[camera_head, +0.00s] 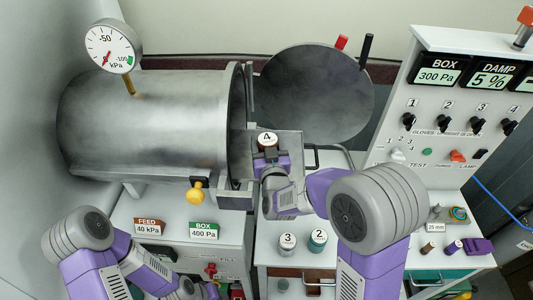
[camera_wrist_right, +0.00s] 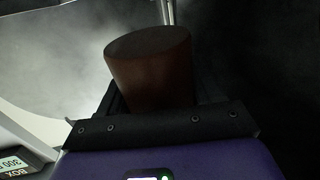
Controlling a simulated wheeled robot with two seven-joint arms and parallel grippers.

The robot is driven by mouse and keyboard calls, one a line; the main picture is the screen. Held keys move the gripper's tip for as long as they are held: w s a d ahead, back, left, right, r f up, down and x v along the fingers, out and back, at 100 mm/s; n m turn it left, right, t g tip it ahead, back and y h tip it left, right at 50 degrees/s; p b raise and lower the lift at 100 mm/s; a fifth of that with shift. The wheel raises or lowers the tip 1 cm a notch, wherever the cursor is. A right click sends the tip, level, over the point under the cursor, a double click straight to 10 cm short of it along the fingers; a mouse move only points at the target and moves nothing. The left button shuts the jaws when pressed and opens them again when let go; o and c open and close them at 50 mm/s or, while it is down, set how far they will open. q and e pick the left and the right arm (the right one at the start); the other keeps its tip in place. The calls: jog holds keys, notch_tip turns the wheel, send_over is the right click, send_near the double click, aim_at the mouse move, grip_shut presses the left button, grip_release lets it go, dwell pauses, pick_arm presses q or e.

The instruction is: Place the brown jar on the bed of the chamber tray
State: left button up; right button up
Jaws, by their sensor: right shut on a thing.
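The metal chamber tray (camera_head: 291,144) extends from the chamber mouth, around and behind the jar. Whether the jar's base touches the tray bed is hidden by the gripper. My left arm is low at the left; its fingertips do not show clearly.
The steel chamber (camera_head: 150,120) lies left of the tray, with its round door (camera_head: 318,95) swung open behind. Jars marked 3 (camera_head: 287,243) and 2 (camera_head: 318,240) stand on the front bench. A control panel (camera_head: 450,120) with knobs rises at the right.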

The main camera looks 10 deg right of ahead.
jog(key=shift+w+f+b, duration=0.15)
jog(key=shift+f+b, duration=0.15)
jog(key=shift+f, duration=2)
jog(key=shift+f, duration=0.15)
jog(key=o, duration=1.1)
